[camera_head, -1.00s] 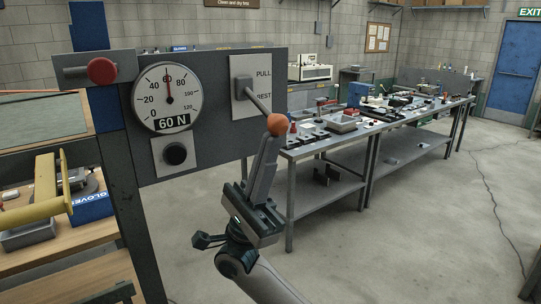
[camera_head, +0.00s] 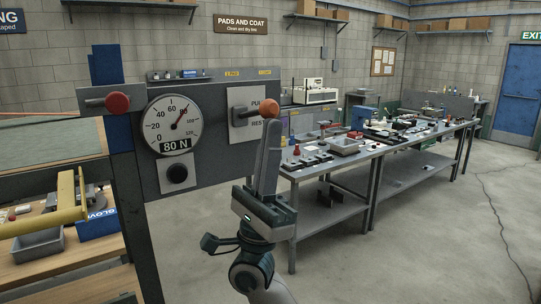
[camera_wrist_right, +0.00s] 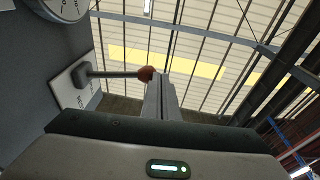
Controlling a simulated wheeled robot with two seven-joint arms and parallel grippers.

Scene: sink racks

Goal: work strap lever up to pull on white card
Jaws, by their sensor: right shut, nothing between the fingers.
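The strap lever is a grey rod with an orange ball end (camera_head: 270,111). It sticks out from the white card (camera_head: 238,133), which is marked PULL above and REST below. The rod slopes slightly upward, and the ball hides part of the PULL label. My right gripper (camera_head: 271,124) is shut and empty, its fingers pointing up with their tips just below the ball. In the right wrist view the ball (camera_wrist_right: 146,74) is beside the fingertips (camera_wrist_right: 160,82) and appears to touch them. My left gripper is out of view.
The round gauge (camera_head: 172,125) left of the card shows 80 N. A long bench (camera_head: 330,163) with several tools stands behind.

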